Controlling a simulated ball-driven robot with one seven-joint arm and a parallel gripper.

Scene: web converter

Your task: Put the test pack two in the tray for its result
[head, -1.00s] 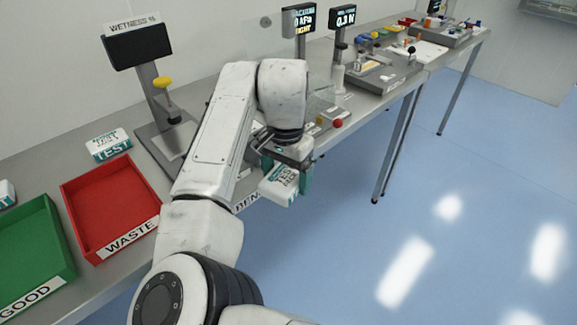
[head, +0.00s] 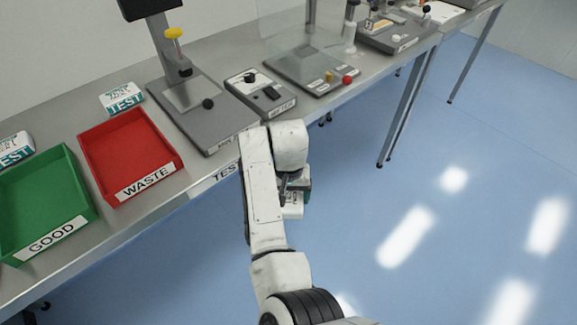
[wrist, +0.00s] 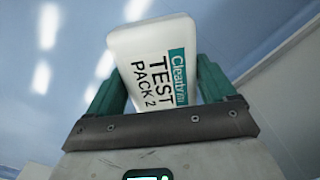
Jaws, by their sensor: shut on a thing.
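Test pack two (wrist: 152,62), a white pack with a teal label band, is held between the teal fingers of my gripper (wrist: 160,85), which is shut on it. In the head view the pack (head: 292,210) is partly hidden by my arm, out over the floor in front of the bench. The red WASTE tray (head: 177,166) and the green GOOD tray (head: 85,220) stand on the bench to the left of my gripper. Both look empty.
One test pack (head: 122,101) lies behind the red tray and another (head: 14,150) behind the green tray. A tester with a yellow knob (head: 173,34), a small grey device (head: 262,94) and a clear-screened device (head: 310,71) stand farther right. Floor in front is clear.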

